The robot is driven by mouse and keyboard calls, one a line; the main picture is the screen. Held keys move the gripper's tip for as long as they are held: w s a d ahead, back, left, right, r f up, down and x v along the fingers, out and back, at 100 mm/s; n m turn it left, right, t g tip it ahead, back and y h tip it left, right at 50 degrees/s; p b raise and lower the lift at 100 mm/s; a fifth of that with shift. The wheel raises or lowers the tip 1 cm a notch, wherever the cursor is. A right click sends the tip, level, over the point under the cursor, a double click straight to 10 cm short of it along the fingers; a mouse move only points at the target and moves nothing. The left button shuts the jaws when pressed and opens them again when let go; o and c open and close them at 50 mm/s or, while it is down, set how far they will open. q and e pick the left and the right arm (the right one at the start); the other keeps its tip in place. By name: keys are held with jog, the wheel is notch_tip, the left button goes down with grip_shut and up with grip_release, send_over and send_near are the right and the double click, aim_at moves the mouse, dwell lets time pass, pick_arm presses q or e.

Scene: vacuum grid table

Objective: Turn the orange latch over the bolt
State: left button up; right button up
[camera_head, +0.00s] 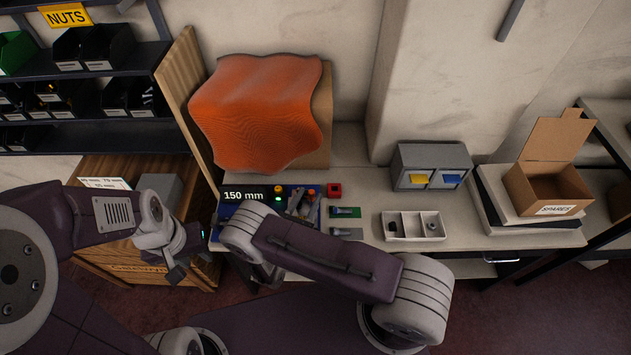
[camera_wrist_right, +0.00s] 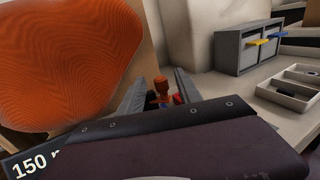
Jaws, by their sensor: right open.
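A small orange piece, which looks like the latch (camera_head: 312,196), is at the right end of the dark blue panel marked 150 mm (camera_head: 243,195). In the right wrist view the orange latch (camera_wrist_right: 160,84) stands up between my finger tips. I cannot make out the bolt. My right gripper (camera_head: 301,203) is open, its two fingers one on each side of the orange piece; whether they touch it I cannot tell. My right arm hides part of the panel. My left gripper (camera_head: 188,267) hangs low at the left, away from the panel, and appears empty.
A red block (camera_head: 334,190) and green pad (camera_head: 345,212) lie right of the panel. Further right are a divided tray (camera_head: 412,226), a grey drawer unit (camera_head: 431,166) and a SPARES box (camera_head: 547,190). A large orange wavy sheet (camera_head: 257,112) stands behind.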

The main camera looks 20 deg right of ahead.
aim_at(313, 190)
jog(key=x, duration=0.5)
jog(key=shift+w+d+f+p, duration=0.15)
jog(key=shift+f+p, duration=0.05)
jog(key=shift+p, duration=0.15)
pick_arm(q)
jog(key=shift+w+d+r, duration=0.15)
jog(key=shift+w+r, duration=0.15)
jog(key=shift+r, duration=0.2)
pick_arm(e)
jog(key=shift+w, duration=0.1)
